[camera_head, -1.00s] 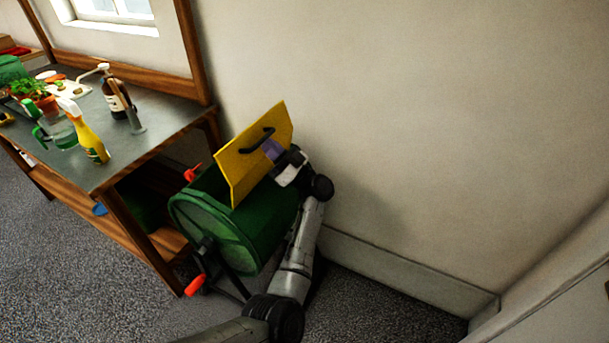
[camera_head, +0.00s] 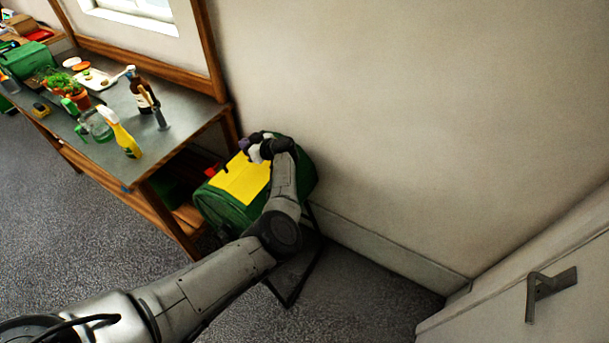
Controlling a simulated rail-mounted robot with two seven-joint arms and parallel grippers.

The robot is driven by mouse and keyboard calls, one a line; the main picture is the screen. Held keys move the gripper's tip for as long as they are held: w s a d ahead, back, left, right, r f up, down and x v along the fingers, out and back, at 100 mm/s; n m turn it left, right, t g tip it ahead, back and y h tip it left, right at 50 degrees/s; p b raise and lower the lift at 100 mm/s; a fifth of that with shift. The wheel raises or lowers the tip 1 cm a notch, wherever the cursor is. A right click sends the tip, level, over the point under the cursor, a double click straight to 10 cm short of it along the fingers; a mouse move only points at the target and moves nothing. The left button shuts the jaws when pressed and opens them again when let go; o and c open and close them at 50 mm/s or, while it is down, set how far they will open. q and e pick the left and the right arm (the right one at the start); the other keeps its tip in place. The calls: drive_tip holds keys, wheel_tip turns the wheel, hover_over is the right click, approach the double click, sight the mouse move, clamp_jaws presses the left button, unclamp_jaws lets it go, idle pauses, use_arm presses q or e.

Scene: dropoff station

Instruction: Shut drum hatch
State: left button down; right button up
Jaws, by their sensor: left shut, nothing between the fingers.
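The green drum (camera_head: 226,209) stands on a dark frame between the workbench and the wall. Its yellow hatch (camera_head: 240,181) now lies down on top of the drum, about flush with it as far as I can see. My left gripper (camera_head: 248,145) is shut and empty at the far upper edge of the hatch, over or against it; contact is hard to tell. My wrist and forearm hide the hatch's right side and part of the drum. The hatch's black handle is not clearly visible. My right gripper is not in view.
The workbench (camera_head: 188,137) at left carries a yellow spray bottle (camera_head: 124,138), a brown bottle (camera_head: 141,92), potted plants and a green box (camera_head: 30,60). The wall is close behind the drum. A door with a dark handle (camera_head: 546,288) is at lower right. Floor is open at lower left.

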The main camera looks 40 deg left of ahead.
sight(234, 165)
use_arm(q)
drive_tip(key=a+f+h, duration=0.1)
drive_tip(key=a+f, duration=0.1)
drive_tip(key=a+f+h, duration=0.2)
drive_tip(key=a, duration=0.1)
drive_tip(key=s+a+f+h+b, duration=0.1)
drive_tip(key=a+f+h, duration=0.1)
drive_tip(key=shift+s+a+f+t, duration=0.1)
drive_tip(key=shift+a+f+t, duration=0.15)
drive_tip(key=shift+f+t, duration=0.15)
drive_tip(key=shift+b+x, duration=0.95)
drive_tip(key=shift+b, duration=0.2)
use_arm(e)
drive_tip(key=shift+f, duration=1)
use_arm(q)
drive_tip(key=shift+d+f, duration=0.1)
drive_tip(key=shift+f, duration=0.05)
drive_tip(key=shift+r+p, duration=0.55)
drive_tip(key=w+d+r+p, duration=0.1)
drive_tip(key=d+r+p, duration=0.3)
drive_tip(key=r+p, duration=0.6)
drive_tip(key=shift+d+r, duration=0.35)
drive_tip(key=shift+r, duration=0.3)
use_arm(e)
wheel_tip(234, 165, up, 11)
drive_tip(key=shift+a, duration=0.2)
